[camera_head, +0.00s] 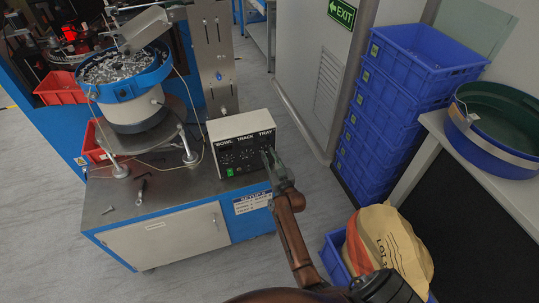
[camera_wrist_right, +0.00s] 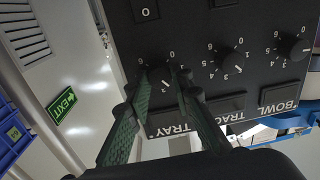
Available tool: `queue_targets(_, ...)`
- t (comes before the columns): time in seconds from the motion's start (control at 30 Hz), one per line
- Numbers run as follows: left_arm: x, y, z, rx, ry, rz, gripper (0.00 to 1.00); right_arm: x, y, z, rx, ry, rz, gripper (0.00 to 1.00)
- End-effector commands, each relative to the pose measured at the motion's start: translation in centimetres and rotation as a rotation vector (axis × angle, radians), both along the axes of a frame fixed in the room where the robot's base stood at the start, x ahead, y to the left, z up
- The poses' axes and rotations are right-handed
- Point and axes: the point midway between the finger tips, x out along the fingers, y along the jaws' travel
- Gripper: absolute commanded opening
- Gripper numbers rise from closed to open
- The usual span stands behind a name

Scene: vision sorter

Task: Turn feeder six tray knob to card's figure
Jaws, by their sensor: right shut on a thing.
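The feeder control box (camera_head: 240,140) stands on the bench corner, its black front labelled BOWL, TRACK and TRAY. My right gripper (camera_head: 272,162) reaches its right side. In the right wrist view the gripper (camera_wrist_right: 164,78) has its green fingers on either side of the tray knob (camera_wrist_right: 160,76), shut on it. The fingers partly hide this knob, so its setting is unclear. The track knob (camera_wrist_right: 231,61) and bowl knob (camera_wrist_right: 294,46) are free of the gripper. The setup card (camera_head: 253,202) is on the bench's front edge; its figures are too small to read. My left gripper is out of view.
A bowl feeder (camera_head: 128,105) full of small parts stands left of the box. Loose tools (camera_head: 142,188) lie on the bench top. Stacked blue crates (camera_head: 400,95) and a sack (camera_head: 390,245) stand to the right. Grey floor lies between bench and crates.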

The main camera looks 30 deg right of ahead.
Motion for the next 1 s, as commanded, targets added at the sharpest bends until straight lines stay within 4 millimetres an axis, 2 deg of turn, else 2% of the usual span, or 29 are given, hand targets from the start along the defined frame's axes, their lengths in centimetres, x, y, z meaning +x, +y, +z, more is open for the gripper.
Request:
queue_targets(0.2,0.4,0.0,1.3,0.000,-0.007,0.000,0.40,0.0,-0.1,0.2,0.168,-0.040,-0.001,0.00)
queue_targets(0.6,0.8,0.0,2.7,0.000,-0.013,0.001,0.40,0.0,-0.1,0.1,0.472,-0.114,-0.001,0.00)
queue_targets(1.0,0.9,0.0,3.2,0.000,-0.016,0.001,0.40,0.0,-0.1,0.0,0.618,-0.149,-0.001,0.00)
